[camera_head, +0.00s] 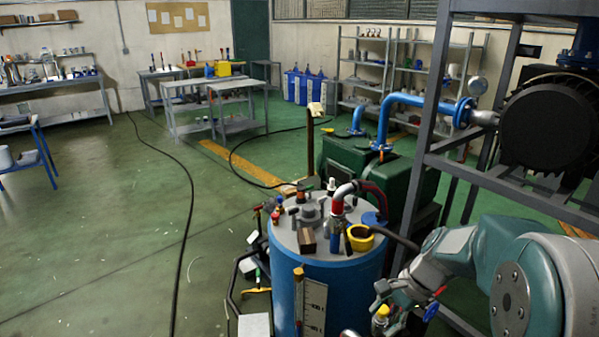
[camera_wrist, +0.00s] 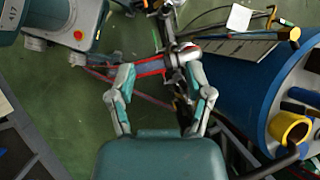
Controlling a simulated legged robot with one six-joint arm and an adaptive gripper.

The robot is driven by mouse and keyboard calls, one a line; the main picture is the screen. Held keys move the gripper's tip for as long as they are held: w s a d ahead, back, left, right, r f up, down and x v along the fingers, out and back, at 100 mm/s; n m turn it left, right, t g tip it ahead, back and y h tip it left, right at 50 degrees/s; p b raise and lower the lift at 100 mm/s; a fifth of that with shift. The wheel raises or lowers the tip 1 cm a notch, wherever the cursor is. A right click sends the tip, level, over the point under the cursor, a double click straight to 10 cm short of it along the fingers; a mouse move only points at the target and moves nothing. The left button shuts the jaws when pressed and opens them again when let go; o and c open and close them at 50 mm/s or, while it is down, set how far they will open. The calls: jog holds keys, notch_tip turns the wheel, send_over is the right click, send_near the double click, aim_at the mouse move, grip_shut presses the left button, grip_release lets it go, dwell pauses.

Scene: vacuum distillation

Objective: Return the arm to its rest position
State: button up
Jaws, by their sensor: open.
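My arm (camera_head: 470,255), teal and grey, reaches in from the right of the head view, with its wrist low beside the blue tank (camera_head: 345,285). In the wrist view my gripper (camera_wrist: 157,78) is open, its two teal and grey fingers spread apart. A grey pipe fitting with red edges (camera_wrist: 152,66) shows between and just beyond the fingertips. I cannot tell whether either finger touches it. In the head view the gripper end is low, partly hidden among fittings near the bottom edge.
The tank's lid carries hoses, fittings and a yellow ring (camera_head: 359,237), also seen in the wrist view (camera_wrist: 288,128). A dark metal frame (camera_head: 432,110) holding a black motor (camera_head: 548,125) stands close to the arm. Green floor (camera_head: 110,230) at left is open, crossed by a black cable.

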jog(key=s+a+r+n+t+h, duration=0.1)
jog(key=s+r+n+t+h, duration=0.2)
jog(key=s+r+n, duration=0.3)
jog(key=s+a+r+n+t+h, duration=0.1)
jog(key=s+r+n+t+h, duration=0.1)
jog(key=s+r+n, duration=0.4)
jog(key=s+t, duration=0.1)
jog(key=s, duration=0.3)
jog(key=shift+s+r+n+t+h, duration=0.25)
jog(key=shift+s+n+t+h, duration=0.05)
jog(key=shift+n+h, duration=0.1)
jog(key=shift+w, duration=0.1)
dwell(0.3)
